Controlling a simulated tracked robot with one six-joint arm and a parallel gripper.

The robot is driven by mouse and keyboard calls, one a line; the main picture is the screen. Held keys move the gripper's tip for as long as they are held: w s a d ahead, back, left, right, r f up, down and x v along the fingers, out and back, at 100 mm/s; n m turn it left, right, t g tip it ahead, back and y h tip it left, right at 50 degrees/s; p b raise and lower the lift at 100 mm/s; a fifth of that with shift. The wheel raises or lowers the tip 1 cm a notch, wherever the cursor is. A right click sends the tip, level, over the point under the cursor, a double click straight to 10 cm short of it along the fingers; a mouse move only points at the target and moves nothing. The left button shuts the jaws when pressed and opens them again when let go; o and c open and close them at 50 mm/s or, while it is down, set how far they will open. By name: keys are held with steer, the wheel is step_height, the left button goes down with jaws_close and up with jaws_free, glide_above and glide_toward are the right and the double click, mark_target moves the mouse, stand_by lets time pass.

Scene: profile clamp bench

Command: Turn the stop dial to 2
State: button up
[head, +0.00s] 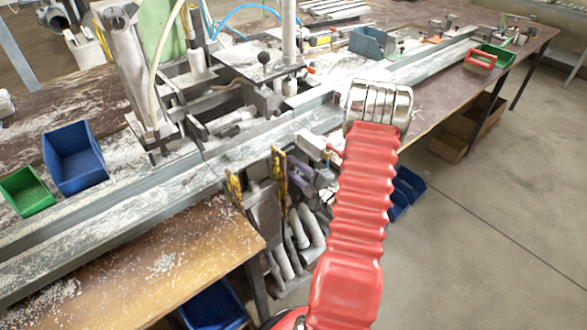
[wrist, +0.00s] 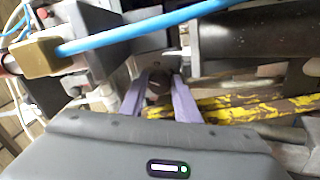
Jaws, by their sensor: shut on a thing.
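My gripper (wrist: 160,82) shows in the wrist view as two purple fingers reaching out past a grey housing. The fingers are shut on a small dark round knob (wrist: 157,88), which I take to be the stop dial. It sits against a grey metal part of the clamp machine. No numbers or pointer on it can be read, so its setting cannot be told. In the head view my red ribbed arm reaches over the front of the bench, and the dial cannot be made out there.
Worn yellow bars (wrist: 235,105) lie right of the fingers, and a blue hose (wrist: 150,32) crosses above them. A long metal rail (head: 110,210) runs along the bench. A blue bin (head: 75,158) and a green bin (head: 27,192) stand at left. Open floor lies at right.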

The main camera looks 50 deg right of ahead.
steer(key=shift+s+d+f, duration=0.1)
steer(key=shift+f, duration=0.1)
steer(key=o, duration=0.6)
steer(key=shift+o, duration=0.8)
steer(key=shift+r, duration=0.1)
steer(key=s+a, duration=0.1)
steer(key=s, duration=1.2)
steer(key=shift+s+a, duration=0.3)
steer(key=shift+a, duration=0.05)
